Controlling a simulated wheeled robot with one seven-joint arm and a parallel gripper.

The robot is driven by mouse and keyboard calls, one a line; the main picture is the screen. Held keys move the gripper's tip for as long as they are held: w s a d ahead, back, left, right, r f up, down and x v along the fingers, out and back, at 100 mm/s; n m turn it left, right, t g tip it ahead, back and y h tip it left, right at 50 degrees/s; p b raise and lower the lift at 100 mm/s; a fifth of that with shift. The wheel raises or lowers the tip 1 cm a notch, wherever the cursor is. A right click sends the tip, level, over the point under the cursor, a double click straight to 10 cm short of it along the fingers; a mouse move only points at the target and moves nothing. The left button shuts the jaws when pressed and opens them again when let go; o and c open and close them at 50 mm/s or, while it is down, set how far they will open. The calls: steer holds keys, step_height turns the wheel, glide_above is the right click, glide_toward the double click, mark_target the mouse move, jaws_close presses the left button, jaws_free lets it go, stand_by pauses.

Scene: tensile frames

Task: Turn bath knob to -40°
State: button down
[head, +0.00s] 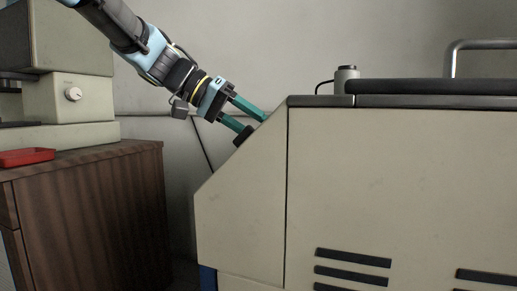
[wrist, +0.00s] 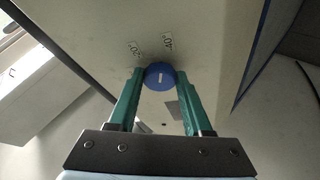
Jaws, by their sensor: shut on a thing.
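The blue round knob (wrist: 160,76) sits on the sloped cream panel in the wrist view. A short white mark on its face points close to straight up and down in that view. Two printed labels, seen upside down, lie beyond the knob: one reading about 20° (wrist: 134,50) to the left and one reading about 40° (wrist: 167,41) to the right. My gripper (head: 256,122) reaches the sloped face from the upper left in the head view. Its green fingers are shut on the knob, one on each side. The knob itself cannot be made out in the head view.
The large cream cabinet (head: 390,180) fills the right side, with a dark lid (head: 430,87) and metal handle on top. A wooden cupboard (head: 90,210) with a red tray (head: 27,157) stands left.

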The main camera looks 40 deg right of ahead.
steer(key=shift+f+m+g+b, duration=0.15)
steer(key=shift+m+g+b, duration=0.25)
steer(key=shift+m+b, duration=0.35)
steer(key=shift+c, duration=1.7)
jaws_free()
steer(key=shift+w+r, duration=0.15)
steer(key=shift+r, duration=0.05)
steer(key=p+v, duration=0.2)
steer(key=v, duration=0.8)
steer(key=shift+a+p, duration=0.3)
steer(key=shift+p, duration=0.05)
steer(key=shift+w, duration=0.1)
